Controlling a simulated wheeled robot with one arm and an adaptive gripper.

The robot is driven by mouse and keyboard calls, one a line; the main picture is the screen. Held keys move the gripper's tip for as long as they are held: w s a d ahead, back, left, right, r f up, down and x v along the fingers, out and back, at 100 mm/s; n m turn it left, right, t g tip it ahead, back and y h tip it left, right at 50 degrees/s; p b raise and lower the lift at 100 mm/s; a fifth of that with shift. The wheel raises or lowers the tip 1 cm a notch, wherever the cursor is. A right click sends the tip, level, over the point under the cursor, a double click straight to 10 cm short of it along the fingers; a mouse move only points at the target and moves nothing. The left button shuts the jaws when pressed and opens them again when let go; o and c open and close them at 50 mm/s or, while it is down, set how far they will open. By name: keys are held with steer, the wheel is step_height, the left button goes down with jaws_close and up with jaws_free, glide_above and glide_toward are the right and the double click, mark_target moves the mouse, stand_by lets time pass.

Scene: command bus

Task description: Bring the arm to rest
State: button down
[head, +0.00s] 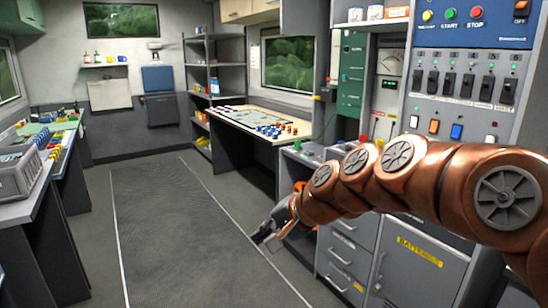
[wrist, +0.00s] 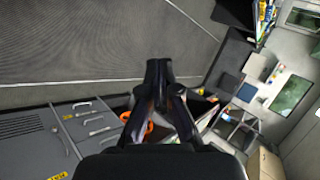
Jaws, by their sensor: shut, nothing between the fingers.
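My copper-coloured arm reaches in from the right in the head view, in front of the grey cabinets. My gripper (head: 264,234) hangs at its end, over the aisle beside the drawer unit. In the wrist view my gripper (wrist: 158,68) is dark, with its fingertips together and nothing between them. The arm hides part of the counter and the cabinet fronts behind it.
A grey drawer unit (head: 345,262) and a cabinet labelled batteries (head: 415,275) stand close to the arm. A switch panel (head: 465,75) rises above. A map table (head: 258,124) stands farther back. The aisle floor mat (head: 190,230) is clear.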

steer(key=s+d+n+g+h+p, duration=0.1)
steer(key=s+d+p, duration=0.3)
steer(key=s, duration=0.6)
steer(key=s+d+n+g+h+p, duration=0.2)
steer(key=s+d+g+h+p, duration=0.1)
steer(key=s+d, duration=0.6)
steer(key=s+d+f+n+g+h+p, duration=0.1)
steer(key=s+d+p, duration=0.4)
steer(key=s, duration=0.8)
steer(key=d+n+g+h, duration=0.1)
steer(key=d+h, duration=0.1)
steer(key=shift+d+g+h, duration=0.25)
steer(key=shift+g+h, duration=0.05)
steer(key=shift+h, duration=0.1)
steer(key=shift+s+d, duration=0.1)
